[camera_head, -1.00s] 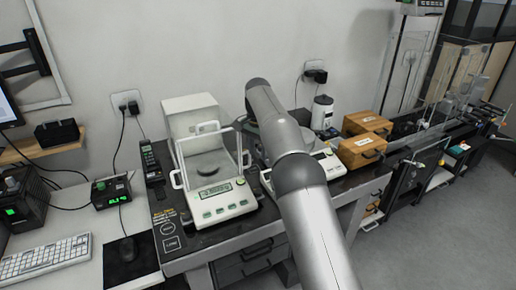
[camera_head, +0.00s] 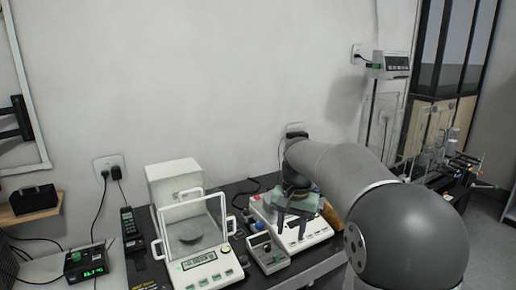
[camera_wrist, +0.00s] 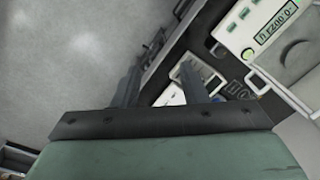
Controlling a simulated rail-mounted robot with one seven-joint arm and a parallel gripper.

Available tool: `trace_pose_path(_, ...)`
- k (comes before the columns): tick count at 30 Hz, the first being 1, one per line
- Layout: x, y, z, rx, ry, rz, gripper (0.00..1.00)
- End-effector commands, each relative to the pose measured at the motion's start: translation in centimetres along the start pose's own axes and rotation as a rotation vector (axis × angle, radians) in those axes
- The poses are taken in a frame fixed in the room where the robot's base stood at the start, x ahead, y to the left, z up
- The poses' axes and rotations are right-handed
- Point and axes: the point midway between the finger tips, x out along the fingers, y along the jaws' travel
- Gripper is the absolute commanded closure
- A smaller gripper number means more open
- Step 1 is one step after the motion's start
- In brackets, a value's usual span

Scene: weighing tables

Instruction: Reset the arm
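My gripper (camera_head: 289,225) hangs fingers-down at the end of my bent grey arm, above the second balance (camera_head: 318,233) in the head view. Its two dark fingers stand apart with nothing between them, so it is open and empty. In the wrist view the gripper (camera_wrist: 162,90) also shows two separated fingers beyond its green body. I cannot tell its exact height above the balance. My arm hides part of the table's right side.
A balance with a glass shield (camera_head: 208,262) stands left of the gripper. A small grey device (camera_head: 268,252) sits between the balances. A white box (camera_head: 172,180), a handset (camera_head: 130,225) and a green-lit meter (camera_head: 86,262) are further left. A wall-side display (camera_head: 390,65) is at right.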

Motion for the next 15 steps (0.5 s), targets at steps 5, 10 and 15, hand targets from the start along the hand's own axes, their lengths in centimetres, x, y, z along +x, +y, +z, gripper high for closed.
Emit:
trace_pose_path(5, 0.7, 7.6, 9.6, -0.139, 0.014, -0.001, 0.61)
trace_pose_path(10, 3.9, 13.2, 18.4, -0.27, 0.029, 0.016, 0.61)
trace_pose_path(15, 6.7, 16.2, 23.8, -0.353, 0.036, 0.032, 0.61)
